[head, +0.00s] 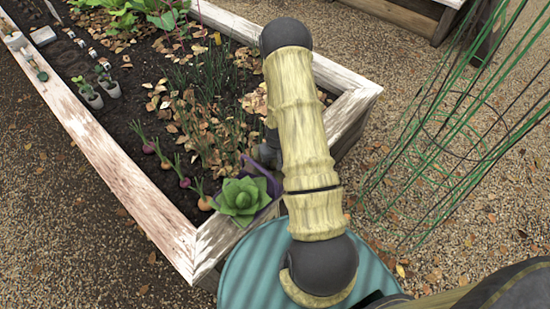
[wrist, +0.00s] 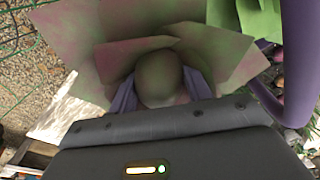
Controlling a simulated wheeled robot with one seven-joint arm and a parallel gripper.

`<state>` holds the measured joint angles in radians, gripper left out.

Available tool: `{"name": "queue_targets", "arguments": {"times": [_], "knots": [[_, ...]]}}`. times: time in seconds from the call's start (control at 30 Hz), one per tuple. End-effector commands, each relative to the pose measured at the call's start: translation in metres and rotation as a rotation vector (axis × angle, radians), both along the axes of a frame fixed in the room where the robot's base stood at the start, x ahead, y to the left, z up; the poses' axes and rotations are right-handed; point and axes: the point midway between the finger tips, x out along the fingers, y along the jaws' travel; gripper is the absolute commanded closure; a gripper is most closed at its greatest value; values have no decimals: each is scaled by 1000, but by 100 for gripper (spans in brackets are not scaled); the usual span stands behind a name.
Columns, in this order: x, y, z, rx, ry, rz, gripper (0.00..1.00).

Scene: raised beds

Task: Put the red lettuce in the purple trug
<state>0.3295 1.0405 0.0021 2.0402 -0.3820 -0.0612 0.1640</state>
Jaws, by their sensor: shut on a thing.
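The red lettuce (wrist: 122,62), green leaves tinged pink around a pale round base, fills the middle of the wrist view. My gripper (head: 266,155) is shut on it; the fingertips are hard to make out. In the head view my arm hides the red lettuce. The purple trug (head: 273,183) shows in part at the near corner of the bed, beside and behind my arm. Its purple band (wrist: 299,65) runs down the right of the wrist view. My gripper is close to the trug; I cannot tell whether the lettuce touches it.
A green lettuce (head: 240,197) sits at the trug's left side. A ribbed teal surface (head: 250,270) lies below the bed's wooden corner (head: 212,245). Onions and carrots (head: 184,182) line the left edge of the soil. Green wire cages (head: 460,130) stand on the gravel at right.

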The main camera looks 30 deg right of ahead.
Motion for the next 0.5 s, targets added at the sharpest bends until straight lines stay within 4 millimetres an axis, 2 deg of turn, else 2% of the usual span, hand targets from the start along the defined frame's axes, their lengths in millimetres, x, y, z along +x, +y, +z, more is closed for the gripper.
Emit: {"name": "queue_targets", "arguments": {"times": [0.03, 0.2, 0.33, 0.5], "knots": [[0, 0, -12, 0, 0, 0, 80], [0, 0, -31, 0, -1, 0, 80], [0, 0, -41, 0, -1, 1, 80], [0, 0, -45, 0, -1, 0, 80]]}}
